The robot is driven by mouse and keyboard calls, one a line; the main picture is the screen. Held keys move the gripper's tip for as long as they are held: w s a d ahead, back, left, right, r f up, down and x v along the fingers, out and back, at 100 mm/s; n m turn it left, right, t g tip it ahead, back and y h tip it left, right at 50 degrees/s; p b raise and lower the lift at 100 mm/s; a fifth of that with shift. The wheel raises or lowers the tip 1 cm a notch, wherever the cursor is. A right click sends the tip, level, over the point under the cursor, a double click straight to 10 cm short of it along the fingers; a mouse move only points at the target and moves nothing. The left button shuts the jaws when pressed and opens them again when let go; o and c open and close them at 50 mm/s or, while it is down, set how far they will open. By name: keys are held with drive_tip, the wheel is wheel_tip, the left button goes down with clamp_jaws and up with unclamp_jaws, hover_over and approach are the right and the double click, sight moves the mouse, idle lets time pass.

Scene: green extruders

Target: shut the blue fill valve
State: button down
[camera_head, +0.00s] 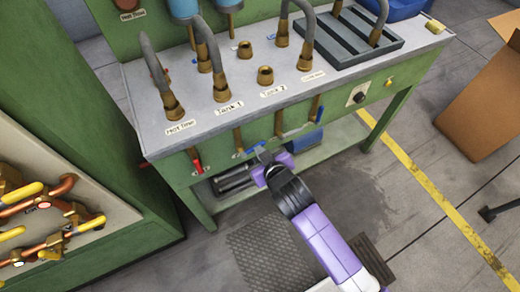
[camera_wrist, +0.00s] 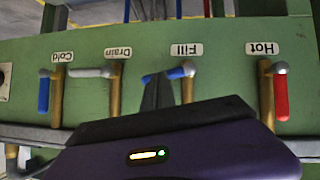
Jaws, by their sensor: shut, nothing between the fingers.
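The blue fill valve (camera_wrist: 175,73) sits on a brass pipe under a label reading "Fill", upside down in the wrist view. Its blue lever lies nearly level, across the upright pipe, with its free end to the left. In the head view the blue lever (camera_head: 256,147) shows under the front edge of the green bench. My gripper (camera_wrist: 157,84) is shut and empty. Its dark fingertips are at the lever's middle, left of the pipe; I cannot tell whether they touch it. In the head view my gripper (camera_head: 262,156) is just below the lever and hides part of the area.
Beside it are the drain valve (camera_wrist: 92,72) with a level grey lever, the cold valve (camera_wrist: 44,92) with an upright blue lever, and the hot valve (camera_wrist: 280,95) with an upright red lever. A green cabinet (camera_head: 110,215) stands left; open floor (camera_head: 375,190) lies right.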

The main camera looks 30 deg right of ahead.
drive_tip(key=shift+d+f, duration=0.3)
drive_tip(key=shift+f, duration=0.25)
drive_tip(key=shift+r, duration=0.15)
drive_tip(key=shift+r+p, duration=0.7)
drive_tip(key=shift+p, duration=0.2)
